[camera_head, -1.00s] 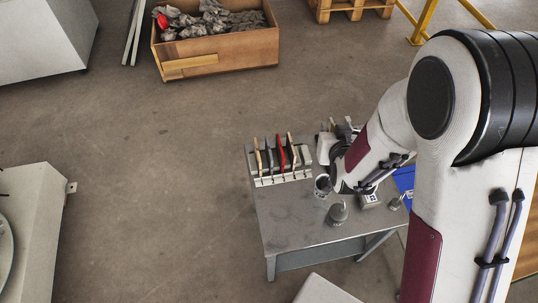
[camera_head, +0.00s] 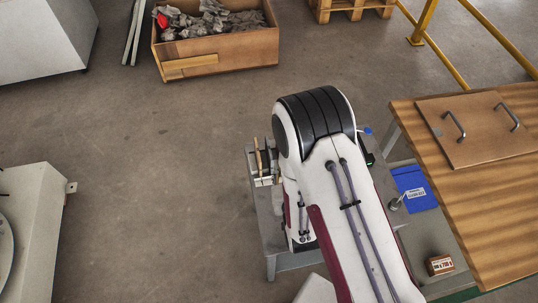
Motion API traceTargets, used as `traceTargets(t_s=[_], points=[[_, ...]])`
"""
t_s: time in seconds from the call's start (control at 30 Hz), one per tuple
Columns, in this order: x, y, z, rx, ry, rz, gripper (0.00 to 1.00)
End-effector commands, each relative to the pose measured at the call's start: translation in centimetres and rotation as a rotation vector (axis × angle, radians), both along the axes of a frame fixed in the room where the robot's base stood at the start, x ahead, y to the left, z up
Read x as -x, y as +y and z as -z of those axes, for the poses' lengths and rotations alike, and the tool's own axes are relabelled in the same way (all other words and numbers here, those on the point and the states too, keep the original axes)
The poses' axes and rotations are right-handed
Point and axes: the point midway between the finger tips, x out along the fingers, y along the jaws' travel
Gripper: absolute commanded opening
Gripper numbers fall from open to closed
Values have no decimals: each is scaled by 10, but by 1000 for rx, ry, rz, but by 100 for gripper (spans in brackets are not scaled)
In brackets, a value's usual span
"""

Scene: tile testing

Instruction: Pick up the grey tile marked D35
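The rack (camera_head: 263,182) stands on the grey table at its back left corner, mostly covered by my arm. Two upright tiles show at its left end: a tan tile (camera_head: 257,156) and a dark grey tile (camera_head: 266,158) beside it. No marking can be read on either, so I cannot tell whether the grey one is D35. The other tiles are hidden behind my arm. My gripper is hidden behind my own arm links, so its fingers and anything in them do not show.
A blue folder (camera_head: 411,181) and a small labelled box (camera_head: 439,265) lie right of my arm. A wooden bench (camera_head: 480,200) with a handled brown panel (camera_head: 478,130) fills the right.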

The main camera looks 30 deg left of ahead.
Motion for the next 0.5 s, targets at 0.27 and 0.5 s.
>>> traceTargets(t_s=[0.27, 0.5], points=[[19, 3, 16, -11, -24, -32, 10], [19, 4, 16, -13, -27, -33, 10]])
